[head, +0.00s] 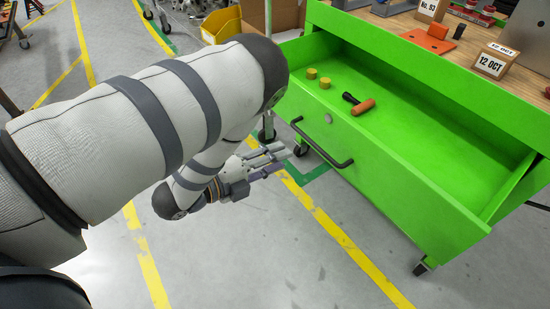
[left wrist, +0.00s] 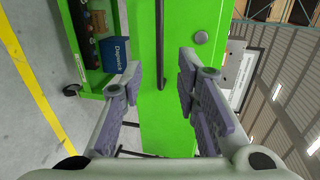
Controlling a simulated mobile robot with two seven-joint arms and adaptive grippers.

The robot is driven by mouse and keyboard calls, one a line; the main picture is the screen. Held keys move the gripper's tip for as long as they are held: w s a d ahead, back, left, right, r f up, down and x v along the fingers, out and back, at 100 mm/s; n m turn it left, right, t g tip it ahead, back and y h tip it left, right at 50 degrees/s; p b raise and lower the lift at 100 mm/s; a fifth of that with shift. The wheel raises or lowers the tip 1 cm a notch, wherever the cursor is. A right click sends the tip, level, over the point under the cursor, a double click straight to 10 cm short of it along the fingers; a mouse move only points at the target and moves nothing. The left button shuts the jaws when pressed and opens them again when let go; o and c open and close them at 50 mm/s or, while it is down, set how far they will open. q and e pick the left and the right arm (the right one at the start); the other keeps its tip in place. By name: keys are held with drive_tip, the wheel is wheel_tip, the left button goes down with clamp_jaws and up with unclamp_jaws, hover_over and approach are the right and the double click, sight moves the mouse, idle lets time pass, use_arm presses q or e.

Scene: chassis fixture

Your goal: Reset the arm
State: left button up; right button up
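My left arm (head: 150,130) reaches in from the left in the head view, with its elbow bent. My left gripper (head: 276,158) is in front of the open green drawer (head: 400,185), to the left of its black handle (head: 325,145). In the left wrist view the two fingers of the left gripper (left wrist: 160,88) stand apart with nothing between them. The black handle (left wrist: 160,50) and green drawer front (left wrist: 178,120) show beyond the fingers. My right gripper is in neither view.
The drawer holds two yellow cylinders (head: 325,83) and an orange-and-black tool (head: 361,105). The wooden worktop (head: 470,45) carries a "12 OCT" card (head: 492,64) and an orange block (head: 437,31). A blue box (left wrist: 115,53) sits low in the cart. Grey floor (head: 240,250) is clear in front.

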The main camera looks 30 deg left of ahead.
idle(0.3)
use_arm(q)
drive_tip(key=s+f+n+g+y+p, duration=0.35)
drive_tip(key=s+n+g, duration=0.35)
drive_tip(key=s, duration=0.4)
drive_tip(key=s+f+n+g+y+p, duration=0.2)
drive_tip(key=s+f+n+g+p, duration=0.15)
drive_tip(key=s+n, duration=0.7)
drive_tip(key=s+d+r+n+g, duration=0.1)
drive_tip(key=s+n+g, duration=0.1)
drive_tip(key=s, duration=0.6)
drive_tip(key=s+d+r+n+g+p, duration=0.1)
drive_tip(key=s+n+g, duration=0.2)
drive_tip(key=s, duration=0.5)
drive_tip(key=shift+d+r+g, duration=0.25)
drive_tip(key=shift+g, duration=0.6)
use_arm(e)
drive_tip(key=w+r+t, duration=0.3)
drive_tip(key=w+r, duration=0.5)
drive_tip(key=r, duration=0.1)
